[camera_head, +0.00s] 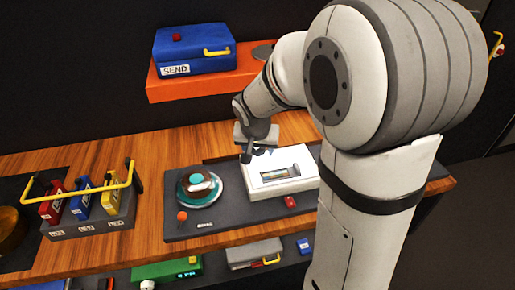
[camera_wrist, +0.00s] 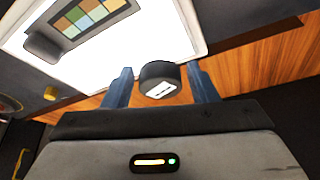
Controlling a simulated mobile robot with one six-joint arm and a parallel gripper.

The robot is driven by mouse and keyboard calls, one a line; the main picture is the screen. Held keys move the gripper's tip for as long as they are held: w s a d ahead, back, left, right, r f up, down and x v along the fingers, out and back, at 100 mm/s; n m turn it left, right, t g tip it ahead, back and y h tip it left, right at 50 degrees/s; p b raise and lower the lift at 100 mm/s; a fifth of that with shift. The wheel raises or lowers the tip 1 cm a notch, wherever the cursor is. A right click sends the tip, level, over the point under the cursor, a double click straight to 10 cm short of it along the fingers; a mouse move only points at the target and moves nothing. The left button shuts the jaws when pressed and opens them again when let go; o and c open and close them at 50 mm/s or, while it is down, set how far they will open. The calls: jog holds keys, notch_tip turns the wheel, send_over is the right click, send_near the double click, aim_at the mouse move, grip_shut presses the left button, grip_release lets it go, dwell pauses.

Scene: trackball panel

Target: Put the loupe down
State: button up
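My gripper shows its two blue-grey fingers in the wrist view (camera_wrist: 160,88), one on each side of the loupe (camera_wrist: 160,80). The loupe is a short black cylinder with a white label facing the camera. It looks held between the fingertips, though thin gaps seem to show at its sides. It overlaps the edge of the white light box (camera_wrist: 150,40), and no contact with the box is visible. In the head view my gripper (camera_head: 258,151) is at the far left corner of the white box (camera_head: 265,189); the loupe is hard to make out there.
The box stands on a dark mat (camera_head: 235,232), right of a trackball (camera_head: 200,187) and a small orange knob (camera_head: 182,216). A rack with coloured blocks and a yellow bar (camera_head: 90,225) is at left. A blue SEND case (camera_head: 193,48) sits on an orange shelf behind.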

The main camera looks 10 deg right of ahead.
jog(key=shift+o, duration=0.5)
jog(key=shift+r, duration=0.1)
jog(key=shift+r, duration=0.25)
jog(key=v, duration=1.1)
jog(key=s+f+n+y, duration=0.1)
jog(key=s+f+n, duration=0.1)
jog(key=s, duration=0.6)
jog(key=s+d+f+n+g, duration=0.1)
jog(key=s+f+n, duration=0.1)
jog(key=s, duration=0.7)
jog(key=shift+s+d+f+n+y, duration=0.2)
jog(key=shift+d+f+n+y, duration=0.15)
jog(key=shift+f+y, duration=0.1)
jog(key=shift+c, duration=0.5)
